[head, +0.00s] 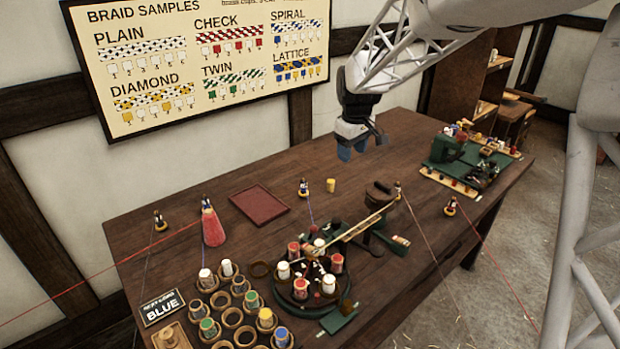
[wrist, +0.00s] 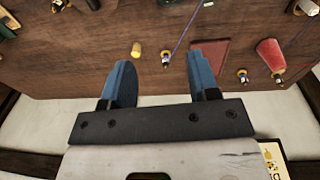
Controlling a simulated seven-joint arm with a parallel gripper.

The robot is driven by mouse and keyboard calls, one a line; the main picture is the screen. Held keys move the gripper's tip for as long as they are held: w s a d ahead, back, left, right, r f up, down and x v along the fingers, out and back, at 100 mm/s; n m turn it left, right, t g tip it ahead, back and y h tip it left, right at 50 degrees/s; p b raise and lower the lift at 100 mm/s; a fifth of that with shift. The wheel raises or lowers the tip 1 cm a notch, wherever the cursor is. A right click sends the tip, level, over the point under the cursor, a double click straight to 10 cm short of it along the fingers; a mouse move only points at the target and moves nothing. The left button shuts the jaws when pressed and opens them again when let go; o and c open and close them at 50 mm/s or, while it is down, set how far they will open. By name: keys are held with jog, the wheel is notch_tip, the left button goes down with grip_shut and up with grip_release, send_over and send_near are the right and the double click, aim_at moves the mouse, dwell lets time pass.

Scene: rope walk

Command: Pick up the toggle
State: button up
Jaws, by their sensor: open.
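A small yellow cylinder (head: 331,185), which may be the toggle, stands on the dark wooden table toward its back edge. It also shows in the wrist view (wrist: 136,49), above and between my two fingers in the picture, a little nearer the left one. My gripper (head: 357,148) hangs in the air above the back part of the table, up and to the right of the cylinder in the head view. Its two blue fingers are wide apart and empty in the wrist view (wrist: 160,75). No other thing in view is clearly a toggle.
A small figure-topped post (head: 303,188) with a blue line stands left of the cylinder. A red tray (head: 259,207) lies farther left, near a red cone (head: 212,228). A braiding stand with bobbins (head: 306,284) fills the front. A green machine (head: 463,155) stands at right.

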jog(key=w+a+f+n, duration=0.3)
jog(key=w+a+f, duration=0.45)
jog(key=w, duration=0.35)
jog(key=n+g, duration=0.1)
jog(key=n, duration=0.2)
send_over(304, 180)
notch_tip(304, 180, down, 11)
jog(key=shift+s+a+f, duration=0.15)
jog(key=shift+f, duration=1.25)
jog(key=shift+f, duration=2.6)
